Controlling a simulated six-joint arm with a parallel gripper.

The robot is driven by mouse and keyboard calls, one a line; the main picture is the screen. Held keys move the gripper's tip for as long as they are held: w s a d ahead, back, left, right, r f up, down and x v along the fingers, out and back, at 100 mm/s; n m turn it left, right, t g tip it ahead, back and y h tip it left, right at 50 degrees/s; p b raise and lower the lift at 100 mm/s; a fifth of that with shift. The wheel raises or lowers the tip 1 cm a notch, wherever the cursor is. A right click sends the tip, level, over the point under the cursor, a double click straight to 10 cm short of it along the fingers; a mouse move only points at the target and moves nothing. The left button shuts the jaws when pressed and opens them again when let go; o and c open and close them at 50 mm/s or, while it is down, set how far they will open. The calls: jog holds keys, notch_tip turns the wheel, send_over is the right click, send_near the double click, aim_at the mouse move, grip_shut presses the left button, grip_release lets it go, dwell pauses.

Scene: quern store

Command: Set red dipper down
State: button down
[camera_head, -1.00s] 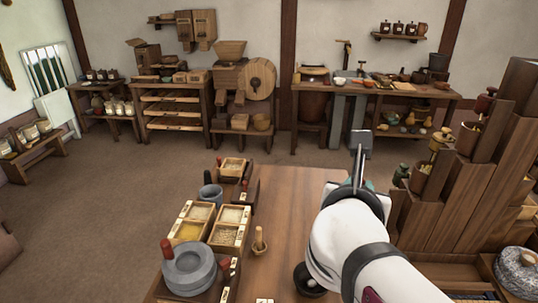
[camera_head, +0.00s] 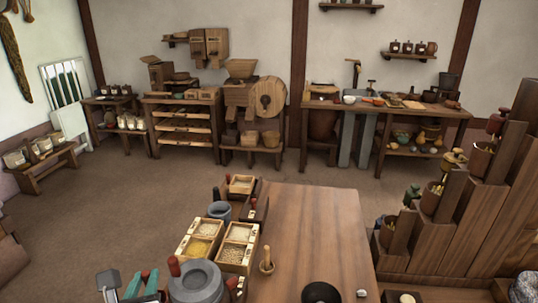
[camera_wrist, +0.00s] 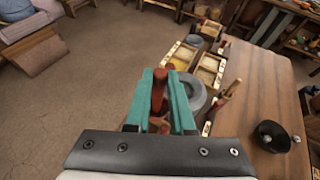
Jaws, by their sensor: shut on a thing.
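My gripper (camera_head: 142,282) shows at the lower left edge of the head view, left of the quern. In the wrist view its teal fingers (camera_wrist: 161,82) are shut on the red dipper (camera_wrist: 158,92). Only the dipper's red part shows between the fingers; its lower end is hidden. I cannot tell the gap between dipper and table.
Wooden boxes of grain (camera_head: 237,248) and a grey-blue cup (camera_head: 220,211) stand behind the quern. A small wooden pot with a stick (camera_head: 266,262) is right of them. A black bowl (camera_head: 321,293) is at the front. The table's right half (camera_head: 320,225) is mostly clear.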

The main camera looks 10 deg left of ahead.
jog(key=s+a+f+n+g+y, duration=0.2)
jog(key=s+a+f, duration=0.3)
jog(key=s+a, duration=0.3)
jog(key=s+d+f, duration=0.2)
jog(key=s+f, duration=0.1)
jog(key=s, duration=0.7)
notch_tip(320, 180, down, 11)
jog(key=s, duration=0.1)
jog(key=shift+s+d+r+t, duration=0.2)
jog(key=shift+d+t, duration=0.1)
jog(key=shift+d, duration=0.1)
jog(key=shift+f, duration=0.2)
jog(key=c, duration=0.8)
grip_release()
